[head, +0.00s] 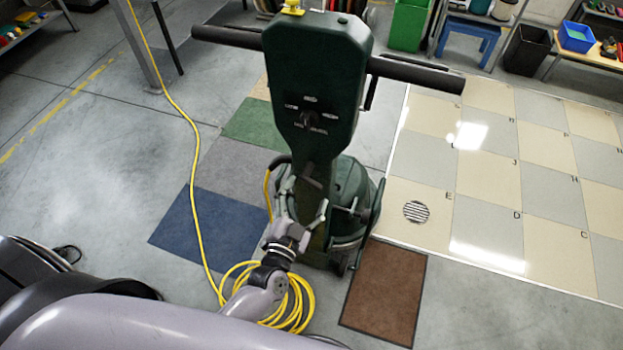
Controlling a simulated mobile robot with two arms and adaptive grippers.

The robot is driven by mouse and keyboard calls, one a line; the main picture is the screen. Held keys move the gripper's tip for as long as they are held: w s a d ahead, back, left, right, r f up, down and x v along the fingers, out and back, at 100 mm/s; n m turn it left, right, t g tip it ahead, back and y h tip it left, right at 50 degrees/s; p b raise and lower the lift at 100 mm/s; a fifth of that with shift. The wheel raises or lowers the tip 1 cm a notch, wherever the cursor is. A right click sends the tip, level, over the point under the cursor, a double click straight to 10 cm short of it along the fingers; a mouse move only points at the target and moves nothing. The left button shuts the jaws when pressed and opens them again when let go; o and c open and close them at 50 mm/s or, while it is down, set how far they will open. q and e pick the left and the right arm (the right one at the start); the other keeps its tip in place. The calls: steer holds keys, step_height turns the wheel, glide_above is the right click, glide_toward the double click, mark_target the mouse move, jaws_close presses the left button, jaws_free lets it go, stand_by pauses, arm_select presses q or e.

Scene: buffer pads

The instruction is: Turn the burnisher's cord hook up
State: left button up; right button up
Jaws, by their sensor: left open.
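The burnisher (317,80) is a dark green upright machine in the middle of the head view, with a wide black handlebar (415,75) and a tall column above a rounded base (352,195). My left gripper (304,205) is open in front of the lower column, its fingers spread close to it. Whether they touch the machine I cannot tell. The cord hook is not clearly made out; my gripper covers part of the lower column. A yellow cord (180,105) shows beside the machine, with several loops coiled (298,312) around my left forearm in the picture. My right gripper is not in view.
Blue (205,232), grey and green mats lie left of the burnisher, and a brown mat (385,290) lies at its right front. Pale lettered floor tiles (485,170) with a round drain (416,212) spread to the right. Shelves and bins stand at the back. The left floor is open.

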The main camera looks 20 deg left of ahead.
mark_target(310, 185)
arm_select(q)
steer(key=shift+w+f, duration=0.1)
steer(key=shift+w, duration=2.15)
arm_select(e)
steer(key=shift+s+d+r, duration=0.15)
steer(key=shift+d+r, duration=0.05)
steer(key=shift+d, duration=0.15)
arm_select(q)
steer(key=c, duration=1.2)
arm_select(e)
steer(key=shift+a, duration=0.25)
